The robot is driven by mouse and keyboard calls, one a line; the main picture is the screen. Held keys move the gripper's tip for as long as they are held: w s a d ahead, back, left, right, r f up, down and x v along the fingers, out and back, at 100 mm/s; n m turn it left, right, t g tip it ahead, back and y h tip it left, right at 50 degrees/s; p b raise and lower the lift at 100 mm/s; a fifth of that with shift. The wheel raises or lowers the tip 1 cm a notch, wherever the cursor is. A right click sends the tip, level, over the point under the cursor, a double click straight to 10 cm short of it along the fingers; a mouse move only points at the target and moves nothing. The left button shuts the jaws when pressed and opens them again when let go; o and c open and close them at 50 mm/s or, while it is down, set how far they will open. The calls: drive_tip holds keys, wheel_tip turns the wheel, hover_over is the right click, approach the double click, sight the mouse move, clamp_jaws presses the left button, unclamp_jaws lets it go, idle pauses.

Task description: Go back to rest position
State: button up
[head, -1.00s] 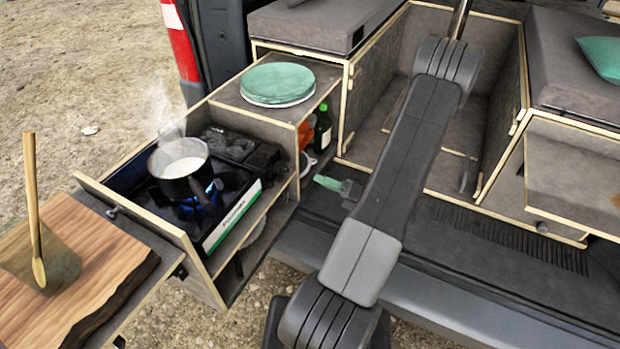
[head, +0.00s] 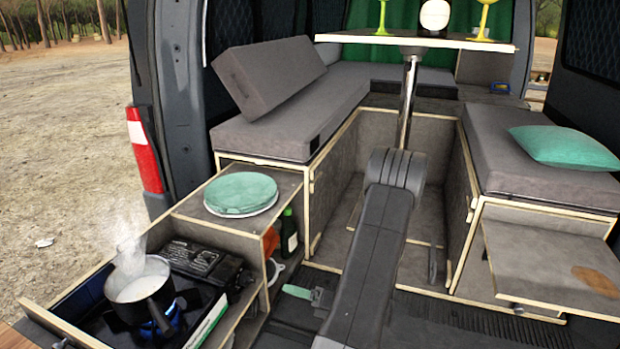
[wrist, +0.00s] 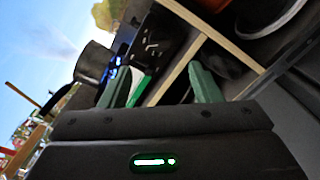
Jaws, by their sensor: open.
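My gripper (wrist: 168,72) shows in the wrist view with its two green fingers apart and nothing between them. In the head view my arm reaches forward from the bottom centre, and a green finger (head: 298,291) shows low beside it, right of the stove cabinet. The rest of the gripper is mostly hidden behind the arm. A dark pot (head: 140,290) with pale, steaming contents stands on the lit gas stove (head: 205,300) at the lower left. The pot also shows tilted in the wrist view (wrist: 92,62), beyond the fingers, with blue flame beside it.
A green plate stack (head: 241,192) sits on the cabinet top, with a green bottle (head: 289,232) in the shelf below. Grey bench cushions (head: 285,125) flank the central well. A table (head: 400,40) on a post (head: 408,105) carries yellow-green goblets. A flap (head: 550,270) juts out at right.

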sight(253, 280)
drive_tip(key=p+x, duration=0.1)
drive_tip(key=x, duration=1)
drive_tip(key=shift+s+f+p, duration=0.1)
drive_tip(key=shift+p, duration=0.2)
drive_tip(key=b+v, duration=0.2)
drive_tip(key=v, duration=1.2)
drive_tip(key=w+a+n, duration=0.1)
drive_tip(key=a+n, duration=0.3)
drive_tip(key=w+a+n, duration=0.2)
drive_tip(key=a+n, duration=0.2)
drive_tip(key=w+a+n+b, duration=0.1)
drive_tip(key=a+n, duration=0.4)
drive_tip(key=shift+w+a, duration=0.1)
drive_tip(key=shift+w, duration=0.05)
drive_tip(key=shift+r+v, duration=0.2)
drive_tip(key=shift+v, duration=0.85)
